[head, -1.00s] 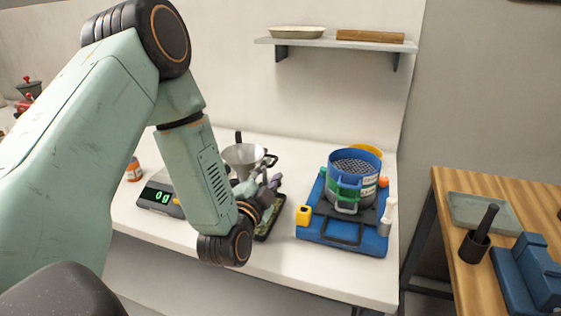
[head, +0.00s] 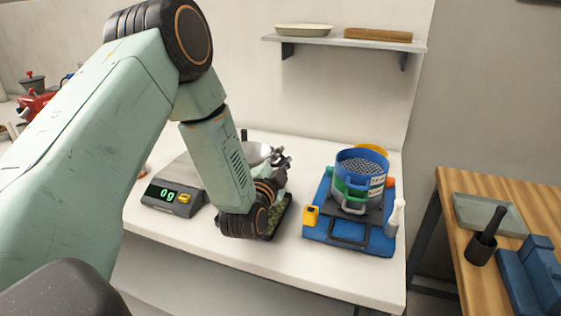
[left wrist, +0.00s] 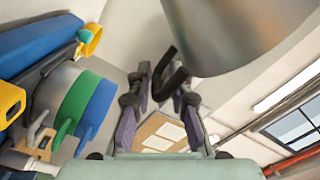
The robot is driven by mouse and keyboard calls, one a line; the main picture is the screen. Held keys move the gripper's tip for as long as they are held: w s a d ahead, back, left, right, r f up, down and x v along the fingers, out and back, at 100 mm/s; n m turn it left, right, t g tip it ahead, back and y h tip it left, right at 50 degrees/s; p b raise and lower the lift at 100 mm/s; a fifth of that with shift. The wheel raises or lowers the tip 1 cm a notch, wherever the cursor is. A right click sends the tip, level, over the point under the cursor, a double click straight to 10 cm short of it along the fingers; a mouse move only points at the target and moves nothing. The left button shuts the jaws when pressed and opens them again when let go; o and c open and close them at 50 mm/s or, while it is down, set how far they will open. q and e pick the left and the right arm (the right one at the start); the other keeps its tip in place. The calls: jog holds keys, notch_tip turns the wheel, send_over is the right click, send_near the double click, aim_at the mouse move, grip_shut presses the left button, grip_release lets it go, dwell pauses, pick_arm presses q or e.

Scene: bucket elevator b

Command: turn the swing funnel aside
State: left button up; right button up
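The swing funnel (head: 258,152) is a grey metal cone above the back of the white bench, partly hidden behind my left arm in the head view. In the left wrist view the funnel (left wrist: 240,30) fills the upper right, and its black hooked handle (left wrist: 170,78) hangs at the fingertips. My left gripper (head: 281,160) is just right of the funnel. In the left wrist view the gripper (left wrist: 162,90) has its fingers apart, with the handle's end between or just beyond the tips; I cannot tell whether they touch. My right gripper is out of view.
A scale (head: 172,197) reading 0 g stands left of my left arm. A dark tray (head: 278,215) lies beneath the gripper. A blue sieve stack (head: 360,170) on a blue base (head: 350,235) stands to the right. A shelf (head: 340,42) is above.

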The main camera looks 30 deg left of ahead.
pick_arm(q)
jog(key=shift+s+d+f, duration=0.1)
jog(key=shift+d+f, duration=0.1)
jog(key=shift+d, duration=0.15)
grip_shut()
jog(key=shift+s+a+f, duration=0.1)
